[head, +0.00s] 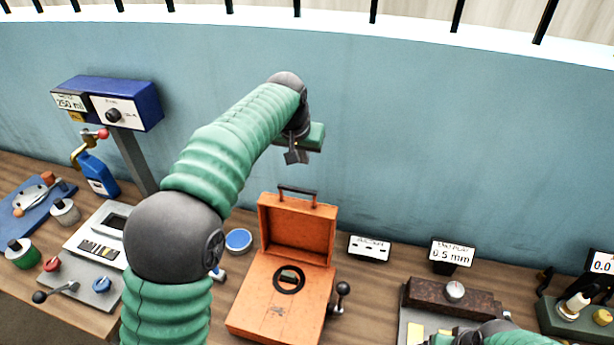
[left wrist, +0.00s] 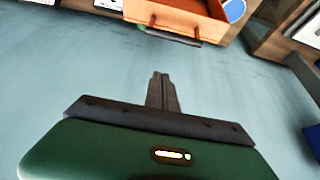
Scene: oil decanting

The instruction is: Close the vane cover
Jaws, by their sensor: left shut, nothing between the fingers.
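An orange box (head: 278,305) stands on the bench with its hinged lid (head: 297,228) raised upright; this lid appears to be the vane cover. A dark handle (head: 298,190) sits on the lid's top edge. A round dark-rimmed opening (head: 289,279) shows in the box's top face. My left gripper (head: 292,157) is above the lid's handle, in front of the blue wall, apart from the lid. Its fingers (left wrist: 162,92) are shut and empty in the left wrist view, where the orange lid (left wrist: 178,14) shows beyond them. My right gripper is not visible.
A dark crank knob (head: 342,290) sticks out at the box's right side. A blue round lid (head: 238,240) lies left of the box. A small sign (head: 369,248) and a gauge block (head: 455,296) stand to the right. The air above the box is clear.

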